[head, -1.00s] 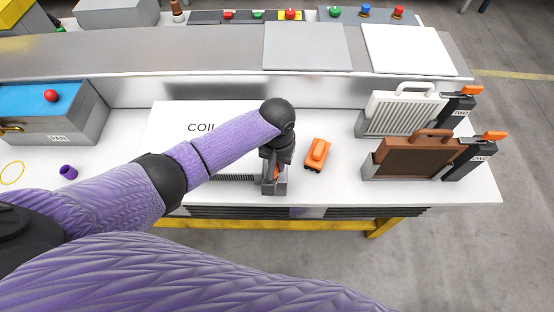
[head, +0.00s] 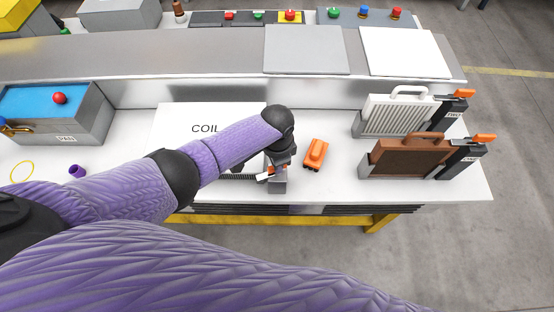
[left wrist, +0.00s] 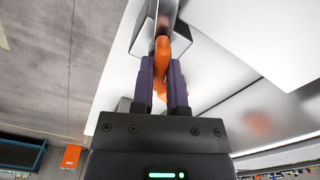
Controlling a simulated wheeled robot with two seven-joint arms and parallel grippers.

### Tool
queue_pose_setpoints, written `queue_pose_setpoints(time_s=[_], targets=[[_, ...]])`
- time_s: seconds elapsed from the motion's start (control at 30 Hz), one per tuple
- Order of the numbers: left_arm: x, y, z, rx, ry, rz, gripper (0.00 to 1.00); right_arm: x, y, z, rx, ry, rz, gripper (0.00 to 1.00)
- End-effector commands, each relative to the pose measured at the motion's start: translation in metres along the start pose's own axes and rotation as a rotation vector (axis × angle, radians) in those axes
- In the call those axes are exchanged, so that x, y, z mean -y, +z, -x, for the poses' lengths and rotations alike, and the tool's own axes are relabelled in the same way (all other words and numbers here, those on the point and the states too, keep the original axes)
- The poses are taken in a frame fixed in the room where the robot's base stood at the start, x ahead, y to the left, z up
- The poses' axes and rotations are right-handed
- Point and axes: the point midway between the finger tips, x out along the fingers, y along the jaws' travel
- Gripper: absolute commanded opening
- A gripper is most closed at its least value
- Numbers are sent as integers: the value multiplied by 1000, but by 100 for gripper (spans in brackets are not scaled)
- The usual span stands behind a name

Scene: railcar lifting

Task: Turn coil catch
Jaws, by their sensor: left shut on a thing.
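The white coil box (head: 175,130), lettered "COIL", lies on the white bench. Its catch (head: 279,186) is a grey block at the box's front right corner, partly hidden by my left gripper. My left gripper (head: 275,166) is over the catch from above. In the left wrist view, the two purple fingers (left wrist: 162,82) are closed around the orange catch lever (left wrist: 178,52), which sticks out beyond the fingertips. How far the lever is turned is hard to tell. My right gripper is not in view.
White (head: 395,114) and brown (head: 408,157) handled panels stand in holders with orange levers at right. A grey box with a blue top (head: 40,100) and a purple ring (head: 77,171) are at left.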

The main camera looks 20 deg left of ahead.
Motion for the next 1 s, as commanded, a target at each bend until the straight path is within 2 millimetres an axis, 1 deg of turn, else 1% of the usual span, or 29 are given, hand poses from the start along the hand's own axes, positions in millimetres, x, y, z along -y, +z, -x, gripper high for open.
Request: queue_pose_setpoints(time_s=[0.2,0.5,0.7,1.0], targets=[[0,-1,1,-3,-1,-200,0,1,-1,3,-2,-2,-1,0],[0,-1,1,-3,-2,-437,0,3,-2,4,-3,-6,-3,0],[1,-1,1,-3,-2,-544,0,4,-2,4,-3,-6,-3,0],[0,-1,1,-4,-2,-620,0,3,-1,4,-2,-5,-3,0]])
